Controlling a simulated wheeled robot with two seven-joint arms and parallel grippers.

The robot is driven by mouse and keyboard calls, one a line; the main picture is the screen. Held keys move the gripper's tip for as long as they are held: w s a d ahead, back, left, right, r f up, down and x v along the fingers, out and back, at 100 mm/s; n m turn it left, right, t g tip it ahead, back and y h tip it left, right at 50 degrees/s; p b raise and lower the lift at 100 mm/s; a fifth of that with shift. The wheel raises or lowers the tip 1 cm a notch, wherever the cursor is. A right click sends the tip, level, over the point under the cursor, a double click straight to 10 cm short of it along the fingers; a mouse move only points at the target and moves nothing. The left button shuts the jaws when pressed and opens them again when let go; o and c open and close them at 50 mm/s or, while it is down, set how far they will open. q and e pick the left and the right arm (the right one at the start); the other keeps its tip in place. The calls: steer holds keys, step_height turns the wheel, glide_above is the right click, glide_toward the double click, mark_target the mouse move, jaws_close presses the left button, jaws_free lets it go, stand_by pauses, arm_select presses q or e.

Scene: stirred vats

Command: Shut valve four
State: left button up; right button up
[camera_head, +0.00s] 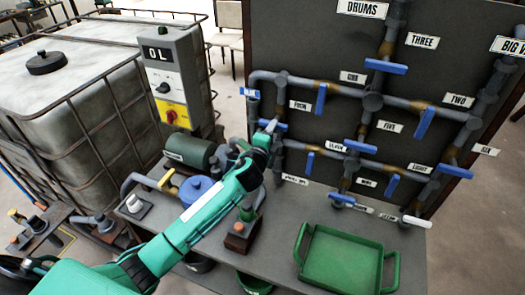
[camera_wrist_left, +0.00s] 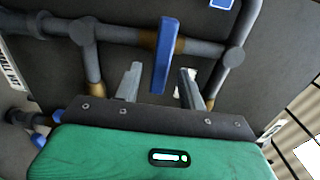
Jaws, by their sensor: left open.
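A small plate that seems to read FOUR (camera_head: 300,106) is on the dark pipe board. Just left of and below it is a blue valve handle (camera_head: 272,125), partly hidden by my left gripper (camera_head: 270,128). In the left wrist view a blue handle (camera_wrist_left: 166,50) stands across a grey pipe with brass-coloured fittings, roughly at right angles to it. My left gripper (camera_wrist_left: 160,76) is open there, its two fingers on either side of the lower end of the handle. I cannot tell whether they touch it. My right gripper is not in view.
Other blue handles are close by, such as one to the right (camera_head: 321,98) and one below (camera_head: 313,161). Pipes surround the gripper. A green tray (camera_head: 348,262) stands on the grey bench. A switch box (camera_head: 168,82) and a caged white tank (camera_head: 75,100) are left.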

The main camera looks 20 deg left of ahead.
arm_select(q)
steer(key=s+b, duration=0.2)
steer(key=s, duration=0.8)
steer(key=shift+a, duration=0.15)
